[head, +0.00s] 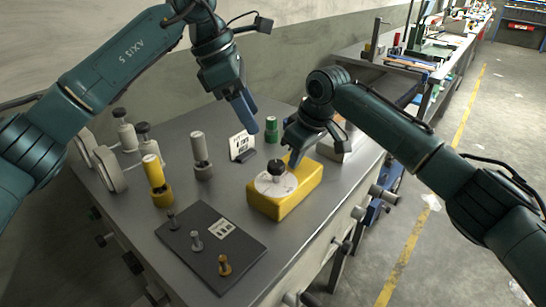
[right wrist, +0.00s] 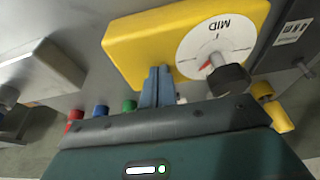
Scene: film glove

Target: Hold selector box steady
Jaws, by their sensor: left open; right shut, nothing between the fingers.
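The yellow selector box (head: 308,178) stands on the grey bench near its right edge, with a white dial and a black knob (head: 277,167) on top. In the right wrist view the box (right wrist: 140,48) shows "MID" on its dial (right wrist: 208,38), with a red pointer by the knob (right wrist: 228,78). My right gripper (head: 293,158) is shut and empty, its blue fingertips (right wrist: 156,72) at the box's edge beside the dial; I cannot tell whether they touch it. My left gripper (head: 246,115) is open and empty, above the bench behind the box.
A dark mat (head: 195,262) with several small pegs lies in front. Yellow (head: 155,175) and grey (head: 200,155) cylinders stand left. A white card (head: 241,145) and green cylinder (head: 271,130) are behind the box. Knobs stick out along the bench's right edge.

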